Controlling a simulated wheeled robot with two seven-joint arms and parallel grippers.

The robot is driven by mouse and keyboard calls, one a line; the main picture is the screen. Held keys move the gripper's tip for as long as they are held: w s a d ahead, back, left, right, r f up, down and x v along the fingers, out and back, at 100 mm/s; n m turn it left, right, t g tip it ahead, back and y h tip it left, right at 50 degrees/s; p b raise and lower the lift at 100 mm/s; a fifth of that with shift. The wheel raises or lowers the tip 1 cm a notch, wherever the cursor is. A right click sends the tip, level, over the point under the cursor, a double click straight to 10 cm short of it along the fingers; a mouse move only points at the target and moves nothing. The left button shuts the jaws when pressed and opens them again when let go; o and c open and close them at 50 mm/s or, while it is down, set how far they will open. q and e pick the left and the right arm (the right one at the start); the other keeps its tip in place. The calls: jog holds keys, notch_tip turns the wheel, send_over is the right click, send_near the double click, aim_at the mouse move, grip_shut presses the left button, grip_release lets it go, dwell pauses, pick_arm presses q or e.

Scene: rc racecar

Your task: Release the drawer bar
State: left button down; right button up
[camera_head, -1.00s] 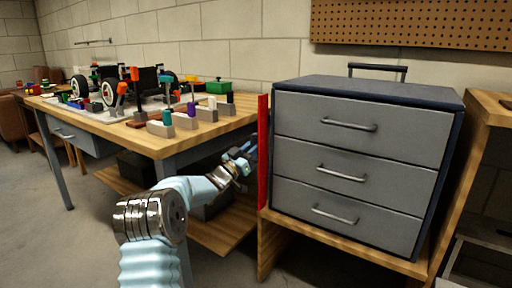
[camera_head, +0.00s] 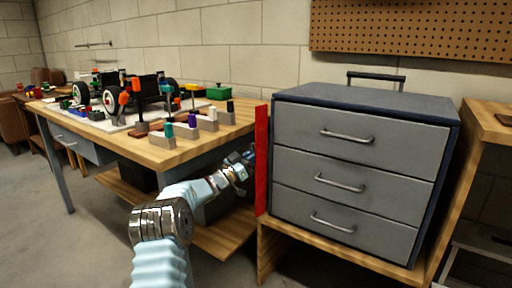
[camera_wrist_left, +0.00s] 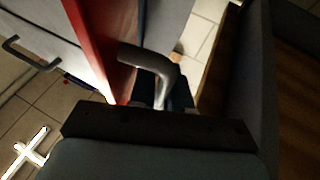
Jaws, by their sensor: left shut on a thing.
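The red drawer bar (camera_head: 262,160) stands upright along the left front edge of the grey drawer cabinet (camera_head: 450,170). In the wrist view the red bar (camera_wrist_left: 112,45) carries a bent grey handle (camera_wrist_left: 158,68). My left gripper (camera_head: 249,158) is at the left side of the bar. In the wrist view my left gripper (camera_wrist_left: 165,98) is shut on that handle, with its dark fingers partly hidden in shadow. The three drawer fronts are closed. My right gripper is not in view.
A wooden workbench (camera_head: 205,148) with a partly built car (camera_head: 145,95) and several small blocks stands left of the cabinet. The cabinet rests on a wooden stand (camera_head: 272,250). Open floor (camera_head: 80,245) lies at the front left.

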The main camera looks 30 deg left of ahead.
pick_arm(q)
jog(key=shift+h, duration=0.3)
jog(key=c, duration=1.4)
grip_release()
jog(key=shift+c, duration=0.2)
